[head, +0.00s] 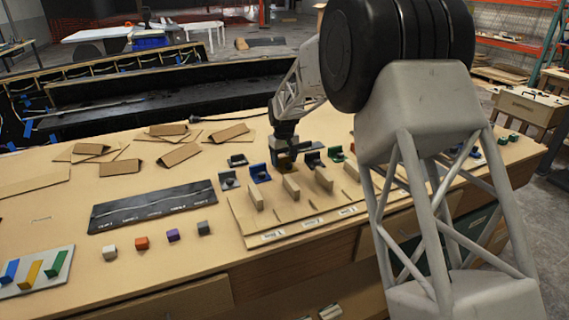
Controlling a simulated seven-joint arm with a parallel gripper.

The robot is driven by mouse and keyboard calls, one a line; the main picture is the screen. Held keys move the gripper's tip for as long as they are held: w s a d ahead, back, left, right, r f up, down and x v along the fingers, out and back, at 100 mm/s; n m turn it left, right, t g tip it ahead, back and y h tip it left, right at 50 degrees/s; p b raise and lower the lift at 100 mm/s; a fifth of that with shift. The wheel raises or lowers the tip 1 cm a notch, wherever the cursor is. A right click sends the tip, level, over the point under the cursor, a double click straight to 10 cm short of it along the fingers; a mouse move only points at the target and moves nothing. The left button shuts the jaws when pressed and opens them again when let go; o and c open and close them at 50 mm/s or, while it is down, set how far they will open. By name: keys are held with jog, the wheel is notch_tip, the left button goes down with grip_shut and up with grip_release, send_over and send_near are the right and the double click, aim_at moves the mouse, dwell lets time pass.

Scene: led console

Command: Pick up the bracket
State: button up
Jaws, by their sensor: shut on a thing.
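Several small L-shaped brackets stand in a row at the back of the wooden board: a grey one (228,180), a blue one (261,173), a dark one (313,160) and a green one (336,154). My gripper (286,160) is over this row, between the blue and dark brackets, pointing down. It is shut on a dark bracket, which is small and mostly hidden by the fingers. I cannot tell whether that piece touches the table. My arm's large links cover the right side of the view.
The wooden board (250,228) has upright dividers and labels. A black labelled panel (150,206) lies to its left, with small coloured cubes in front. A tray with coloured bars (36,272) is at the front left. Folded cardboard pieces (181,154) lie behind.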

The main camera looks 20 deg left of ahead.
aim_at(284, 157)
notch_tip(284, 157, up, 10)
dwell(0.7)
dwell(0.6)
jog(key=s+d, duration=0.6)
jog(key=s, duration=0.3)
jog(key=s+d+m, duration=0.1)
jog(key=s+d, duration=0.5)
jog(key=s, duration=0.3)
jog(key=shift+s+d, duration=0.15)
jog(key=shift+s, duration=0.1)
jog(key=shift+f, duration=0.1)
jog(key=shift+f, duration=3.2)
